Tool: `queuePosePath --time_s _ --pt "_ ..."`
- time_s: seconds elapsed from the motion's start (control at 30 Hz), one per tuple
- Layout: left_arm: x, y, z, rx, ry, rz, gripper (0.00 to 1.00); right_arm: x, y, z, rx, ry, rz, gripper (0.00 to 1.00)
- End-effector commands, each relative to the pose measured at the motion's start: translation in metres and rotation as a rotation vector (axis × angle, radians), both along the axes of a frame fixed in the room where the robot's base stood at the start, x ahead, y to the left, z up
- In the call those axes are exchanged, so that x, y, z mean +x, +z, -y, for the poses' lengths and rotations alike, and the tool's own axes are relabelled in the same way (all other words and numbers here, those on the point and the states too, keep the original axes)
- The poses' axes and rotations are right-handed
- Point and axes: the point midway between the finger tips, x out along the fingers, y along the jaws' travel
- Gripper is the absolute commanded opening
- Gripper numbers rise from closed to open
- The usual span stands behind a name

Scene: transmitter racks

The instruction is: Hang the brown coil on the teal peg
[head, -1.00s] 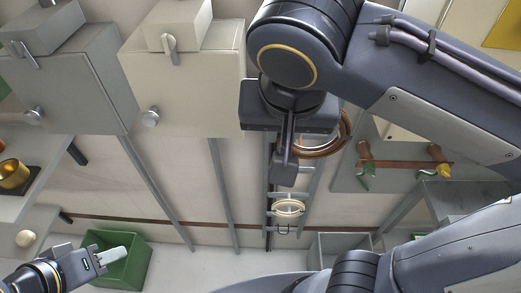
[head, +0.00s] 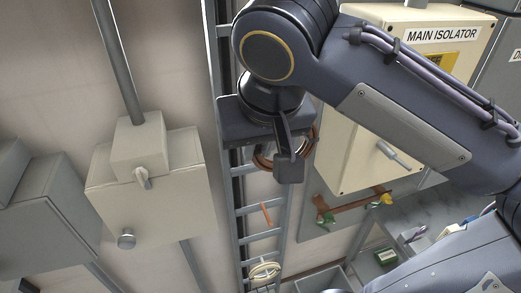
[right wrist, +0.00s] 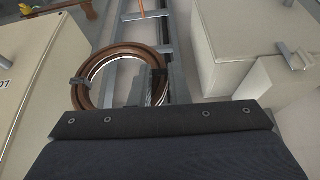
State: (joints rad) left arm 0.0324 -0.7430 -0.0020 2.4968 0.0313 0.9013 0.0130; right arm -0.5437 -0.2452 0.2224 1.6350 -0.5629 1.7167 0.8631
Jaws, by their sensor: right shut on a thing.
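The brown coil (head: 262,162) is a ring of brown cable, partly hidden behind my right gripper (head: 285,172) in the head view. My right gripper is shut on it and holds it in front of the ladder-like rack. In the right wrist view the coil (right wrist: 82,62) shows as a nearly full ring with dark pieces across it at two sides. I cannot make out a teal peg in either view. My left gripper is out of view.
The grey ladder rack (head: 241,225) runs up behind the coil, with an orange bar (head: 266,213) and a cream coil (head: 265,271) lower down. Green-ended items (head: 325,217) hang below the isolator.

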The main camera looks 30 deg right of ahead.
Motion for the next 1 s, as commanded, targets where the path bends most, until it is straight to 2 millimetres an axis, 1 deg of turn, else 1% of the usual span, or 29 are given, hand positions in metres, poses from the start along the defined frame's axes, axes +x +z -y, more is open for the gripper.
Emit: queuePosePath --time_s 1.0 --pt "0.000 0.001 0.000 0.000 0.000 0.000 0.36 0.059 -0.005 0.014 0.000 -0.001 0.000 0.00"
